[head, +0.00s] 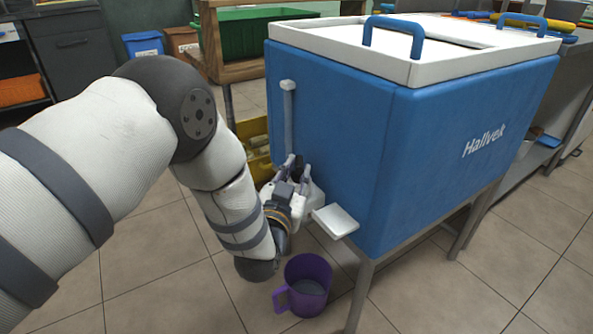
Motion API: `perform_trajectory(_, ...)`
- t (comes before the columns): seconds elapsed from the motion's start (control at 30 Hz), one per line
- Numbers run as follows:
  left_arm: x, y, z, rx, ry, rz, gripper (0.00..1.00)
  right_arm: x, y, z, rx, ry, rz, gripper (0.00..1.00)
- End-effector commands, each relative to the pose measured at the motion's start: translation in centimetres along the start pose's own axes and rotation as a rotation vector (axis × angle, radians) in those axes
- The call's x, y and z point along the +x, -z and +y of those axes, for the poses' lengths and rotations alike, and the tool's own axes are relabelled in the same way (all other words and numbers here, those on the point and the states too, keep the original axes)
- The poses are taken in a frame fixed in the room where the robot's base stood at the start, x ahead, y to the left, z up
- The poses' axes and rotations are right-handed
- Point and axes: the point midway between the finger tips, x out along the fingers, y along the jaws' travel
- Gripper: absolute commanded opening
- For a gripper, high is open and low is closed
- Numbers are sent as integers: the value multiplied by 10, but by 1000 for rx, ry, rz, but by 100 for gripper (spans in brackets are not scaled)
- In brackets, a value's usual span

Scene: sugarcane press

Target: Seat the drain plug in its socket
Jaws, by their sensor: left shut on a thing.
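A large blue cooler box (330,130) stands on a grey metal frame. My left gripper (297,170) is at the lower part of the box's left face, with its fingers pointing up and towards that face. It is shut on a small dark thing (298,164), which seems to be the drain plug. The fingers hide most of it, and I cannot tell whether it is in the socket. The socket itself is not clearly visible. A white block shows just beside the fingers. My right gripper is not in view.
A white spout or ledge (336,221) sticks out from the box's lower edge. A purple mug (308,285) stands on the tiled floor below. A pale vertical bar (288,105) is on the box's left face. A yellow crate (257,150) is behind my gripper.

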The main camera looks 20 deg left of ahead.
Motion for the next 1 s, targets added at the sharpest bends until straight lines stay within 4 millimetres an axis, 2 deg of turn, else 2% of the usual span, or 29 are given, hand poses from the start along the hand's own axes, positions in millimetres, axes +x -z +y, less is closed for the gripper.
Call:
perform_trajectory(0.13, 0, -3, 1, 0, 0, 0, 0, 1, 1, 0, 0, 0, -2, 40)
perform_trajectory(0.17, 0, -3, 1, 0, 0, 0, 26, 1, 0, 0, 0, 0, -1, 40)
perform_trajectory(0.2, 0, -3, 0, 0, 0, 0, 28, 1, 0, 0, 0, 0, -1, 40)
perform_trajectory(0.57, 0, -3, 1, 0, -1, 0, 28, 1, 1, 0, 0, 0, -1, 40)
perform_trajectory(1.0, -44, 1, 0, 0, 0, 0, 28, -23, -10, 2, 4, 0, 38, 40)
